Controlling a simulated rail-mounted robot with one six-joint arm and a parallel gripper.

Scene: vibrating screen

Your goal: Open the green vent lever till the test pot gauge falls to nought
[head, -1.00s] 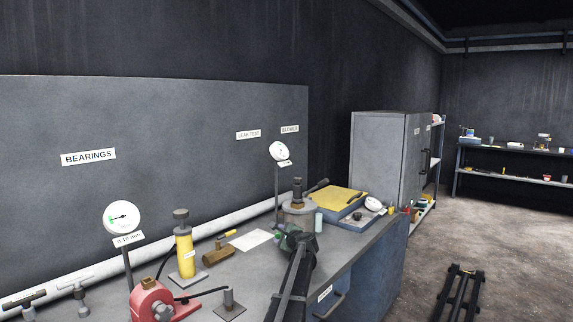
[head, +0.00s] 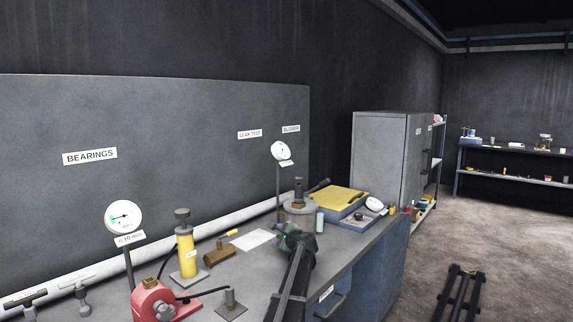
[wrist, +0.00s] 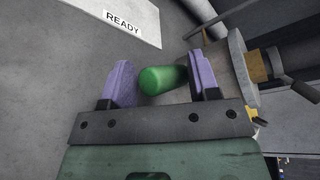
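In the wrist view the green vent lever's rounded grip (wrist: 163,79) lies between the two purple fingers of my gripper (wrist: 160,66). The fingers stand apart on either side of it; whether either touches it is unclear. The grey test pot (wrist: 237,70) is just beyond the right finger. In the head view the pot (head: 299,207) stands on the bench behind my gripper (head: 284,234), which hides its lower part and the lever. The white test pot gauge (head: 281,151) is on a post above; its needle is too small to read.
A yellow-topped blue box (head: 341,200) sits right of the pot. A yellow pump cylinder (head: 187,252), a brass fitting (head: 219,255) and a white sheet (head: 253,240) lie to the left. The floor (head: 505,250) at right is mostly open.

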